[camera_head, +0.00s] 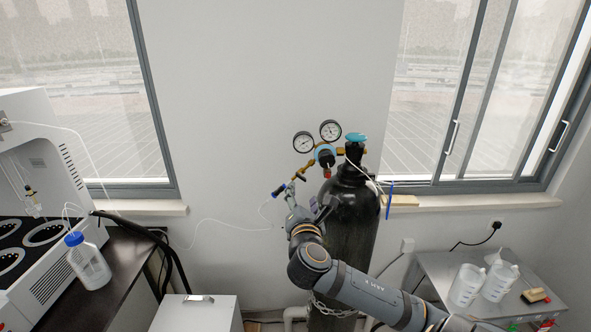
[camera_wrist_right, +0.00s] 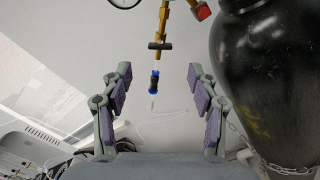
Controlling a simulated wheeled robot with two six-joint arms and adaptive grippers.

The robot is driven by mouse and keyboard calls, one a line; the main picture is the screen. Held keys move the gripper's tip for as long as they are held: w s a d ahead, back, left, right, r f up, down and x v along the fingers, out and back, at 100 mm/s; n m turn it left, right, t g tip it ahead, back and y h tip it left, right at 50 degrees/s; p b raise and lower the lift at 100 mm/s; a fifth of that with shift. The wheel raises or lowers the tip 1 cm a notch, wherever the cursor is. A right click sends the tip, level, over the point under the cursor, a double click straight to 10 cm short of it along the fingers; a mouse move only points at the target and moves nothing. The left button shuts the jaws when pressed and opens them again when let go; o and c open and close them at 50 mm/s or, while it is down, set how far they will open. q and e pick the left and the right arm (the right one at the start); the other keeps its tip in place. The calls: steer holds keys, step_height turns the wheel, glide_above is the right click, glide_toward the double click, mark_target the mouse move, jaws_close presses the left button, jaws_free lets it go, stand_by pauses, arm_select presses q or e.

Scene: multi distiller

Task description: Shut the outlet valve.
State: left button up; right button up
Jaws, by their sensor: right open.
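The outlet valve, a small black T-shaped handle on a brass stem, is at the top middle in the right wrist view (camera_wrist_right: 160,45). In the head view the brass outlet line (camera_head: 303,171) runs down and left from the regulator (camera_head: 324,154), with small dark fittings at its lower end. My right gripper (camera_wrist_right: 158,78) is open and empty, its two padded fingers spread left and right. The valve handle is ahead of the fingertips, between their lines and apart from them. In the head view my right gripper (camera_head: 297,204) is just below the outlet line. My left gripper is not in view.
A black gas cylinder (camera_head: 347,230) stands right beside my right gripper, chained near its base. Two gauges (camera_head: 330,130) sit above the outlet. A blue-and-black hose connector (camera_wrist_right: 154,82) with a thin white tube hangs below the valve. A trolley with beakers (camera_head: 468,285) is at right.

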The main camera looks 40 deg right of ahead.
mark_target(301, 179)
steer(key=p+x, duration=0.3)
steer(key=x, duration=0.7)
steer(key=shift+d, duration=0.1)
steer(key=c, duration=1.2)
steer(key=shift+m, duration=0.8)
steer(key=o, duration=1.2)
